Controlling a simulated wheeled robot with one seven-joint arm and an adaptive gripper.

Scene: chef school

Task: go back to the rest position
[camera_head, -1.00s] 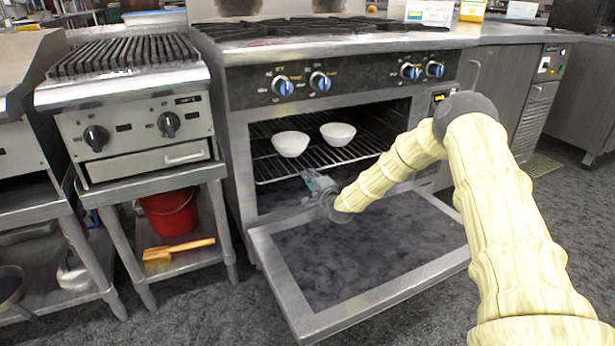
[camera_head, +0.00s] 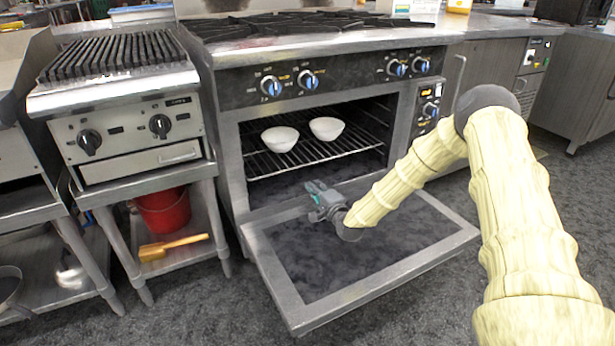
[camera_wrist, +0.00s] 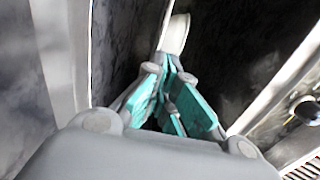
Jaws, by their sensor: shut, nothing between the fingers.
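My gripper (camera_head: 316,188) is above the inner part of the open oven door (camera_head: 345,265), in front of the oven opening and below its rack. It is empty, and its teal-padded fingers (camera_wrist: 172,92) are shut in the wrist view. Two white bowls stand side by side on the oven rack (camera_head: 330,150): the left bowl (camera_head: 280,139) and the right bowl (camera_head: 326,128). The gripper is apart from both bowls. In the wrist view a pale rounded object (camera_wrist: 175,33) shows beyond the fingertips; I cannot tell for sure what it is.
The oven door is folded down and juts into the floor space. A charbroiler (camera_head: 120,85) on a stand is at the left, with a red bucket (camera_head: 164,212) and a wooden-coloured tool (camera_head: 173,246) on its lower shelf. Grey floor (camera_head: 215,310) is clear in front.

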